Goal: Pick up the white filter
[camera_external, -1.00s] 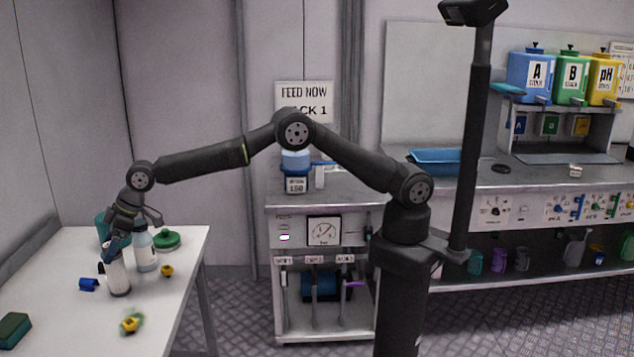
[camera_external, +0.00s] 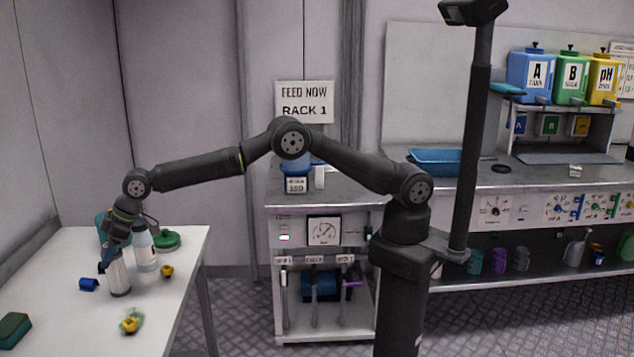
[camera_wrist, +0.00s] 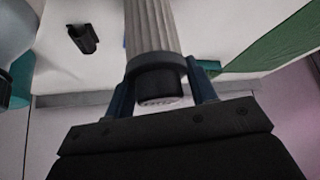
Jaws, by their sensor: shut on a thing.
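The white filter (camera_external: 119,276) is a pleated upright cylinder standing on the white table at the left. In the wrist view its ribbed white body (camera_wrist: 151,28) ends in a dark cap close to my gripper. My gripper (camera_external: 112,260) is over the filter's upper end. In the wrist view the blue fingers of my gripper (camera_wrist: 162,90) are on both sides of the dark cap, shut on it. In the external view the filter's top is hidden by my gripper.
A clear bottle (camera_external: 146,255) stands just right of the filter. A green round lid (camera_external: 167,239), a blue cylinder (camera_external: 89,284), small yellow pieces (camera_external: 131,322) and a green sponge (camera_external: 13,327) lie around on the table (camera_external: 60,320).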

